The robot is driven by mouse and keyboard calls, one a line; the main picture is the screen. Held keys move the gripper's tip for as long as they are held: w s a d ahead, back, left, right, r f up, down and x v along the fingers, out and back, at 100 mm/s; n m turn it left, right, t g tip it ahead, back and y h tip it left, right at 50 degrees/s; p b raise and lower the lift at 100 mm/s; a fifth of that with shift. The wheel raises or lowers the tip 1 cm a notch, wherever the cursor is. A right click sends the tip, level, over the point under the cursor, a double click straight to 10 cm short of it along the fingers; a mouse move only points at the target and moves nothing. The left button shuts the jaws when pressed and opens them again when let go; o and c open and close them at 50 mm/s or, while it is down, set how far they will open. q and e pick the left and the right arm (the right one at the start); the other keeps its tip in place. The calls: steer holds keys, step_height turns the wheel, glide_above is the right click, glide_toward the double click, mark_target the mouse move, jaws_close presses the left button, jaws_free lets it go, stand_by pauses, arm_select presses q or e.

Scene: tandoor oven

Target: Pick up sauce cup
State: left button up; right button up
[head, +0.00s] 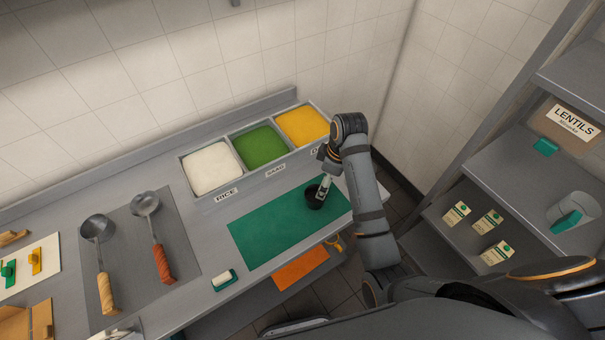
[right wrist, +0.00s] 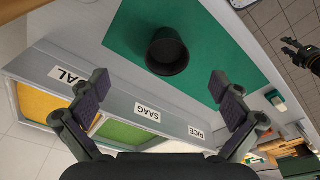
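The sauce cup (head: 313,198) is a small black round cup standing on the green mat (head: 262,236), near the mat's right side. In the right wrist view the cup (right wrist: 167,52) shows its open top, ahead of and between my fingers. My right gripper (head: 325,180) is close to the cup in the head view, and partly overlaps it there. In the right wrist view my right gripper (right wrist: 160,92) is open, its fingers wide apart with nothing between the pads. My left gripper (right wrist: 289,47) shows small at the right of the right wrist view, its tips apart and empty; the head view does not show it.
Pans of rice (head: 210,168), green saag (head: 261,146) and yellow dal (head: 302,125) stand behind the mat. Two ladles (head: 160,262) lie on a grey mat at left. A green-and-white block (head: 223,280) sits near the counter's front edge. Shelves (head: 520,170) stand at right.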

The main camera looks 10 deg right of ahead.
mark_target(314, 198)
steer(key=shift+w+a+f+n+p, duration=0.15)
steer(key=shift+a+f+n+p, duration=0.15)
steer(key=shift+a+f+n, duration=0.25)
steer(key=shift+w+a+f+n+p, duration=0.15)
steer(key=shift+a+f+n+p, duration=0.15)
steer(key=shift+a, duration=0.35)
steer(key=shift+w+f, duration=0.2)
steer(key=shift+f, duration=0.4)
steer(key=shift+w+f, duration=0.2)
steer(key=shift+f, duration=0.4)
steer(key=shift+s+a+f+g+p, duration=0.1)
steer(key=shift+s+g+p, duration=0.1)
steer(key=shift+g+p, duration=0.15)
steer(key=f+p, duration=0.1)
steer(key=f, duration=0.3)
steer(key=shift+s+a+p, duration=0.1)
steer(key=shift+s+p, duration=0.1)
steer(key=shift+p, duration=0.2)
steer(key=shift+w+f, duration=0.15)
steer(key=shift+f, duration=0.3)
arm_select(q)
steer(key=r, duration=0.2)
steer(key=s+r, duration=0.1)
steer(key=shift+s+a+r, duration=0.1)
steer(key=shift+a+r, duration=0.05)
steer(key=shift+a, duration=0.1)
arm_select(e)
steer(key=c, duration=1)
